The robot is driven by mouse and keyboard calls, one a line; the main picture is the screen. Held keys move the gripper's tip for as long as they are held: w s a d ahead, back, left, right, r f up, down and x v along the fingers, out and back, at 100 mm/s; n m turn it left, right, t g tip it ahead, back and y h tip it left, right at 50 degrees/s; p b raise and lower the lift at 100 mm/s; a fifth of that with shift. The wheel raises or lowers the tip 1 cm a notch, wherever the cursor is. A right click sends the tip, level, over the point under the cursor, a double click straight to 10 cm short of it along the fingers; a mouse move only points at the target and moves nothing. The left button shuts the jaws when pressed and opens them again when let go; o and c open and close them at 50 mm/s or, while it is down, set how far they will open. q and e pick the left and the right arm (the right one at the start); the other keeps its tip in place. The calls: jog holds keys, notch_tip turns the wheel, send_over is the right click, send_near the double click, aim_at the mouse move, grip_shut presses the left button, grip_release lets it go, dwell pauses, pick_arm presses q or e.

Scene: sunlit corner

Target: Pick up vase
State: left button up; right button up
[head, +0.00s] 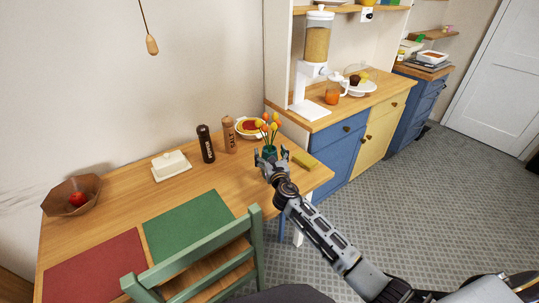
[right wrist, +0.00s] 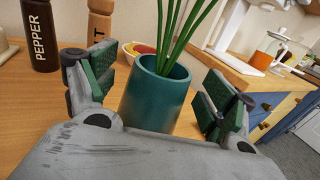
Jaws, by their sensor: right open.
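The vase is a teal cup with green stems and orange and yellow flowers. In the head view the vase (head: 269,152) stands near the right end of the wooden table, partly hidden by my right gripper (head: 271,160). In the right wrist view the vase (right wrist: 155,98) stands upright between the two green-padded fingers of my right gripper (right wrist: 160,90). The fingers are open on either side of it, with gaps visible between pads and vase. The vase's base is hidden behind the gripper body. My left gripper is not in view.
Close behind the vase are a pie dish (head: 249,134), a salt mill (head: 229,135) and a pepper mill (head: 206,144). A yellow-green block (head: 304,160) lies to its right. A butter dish (head: 171,166), a bowl (head: 72,196) and a green chair (head: 200,255) are further left.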

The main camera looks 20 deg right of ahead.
jog(key=shift+w, duration=0.55)
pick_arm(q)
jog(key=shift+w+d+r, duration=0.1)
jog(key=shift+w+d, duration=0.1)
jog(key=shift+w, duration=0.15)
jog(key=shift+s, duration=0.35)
pick_arm(e)
jog(key=shift+c, duration=1.1)
jog(key=c, duration=1.4)
jog(key=shift+r, duration=0.2)
jog(key=shift+c, duration=1)
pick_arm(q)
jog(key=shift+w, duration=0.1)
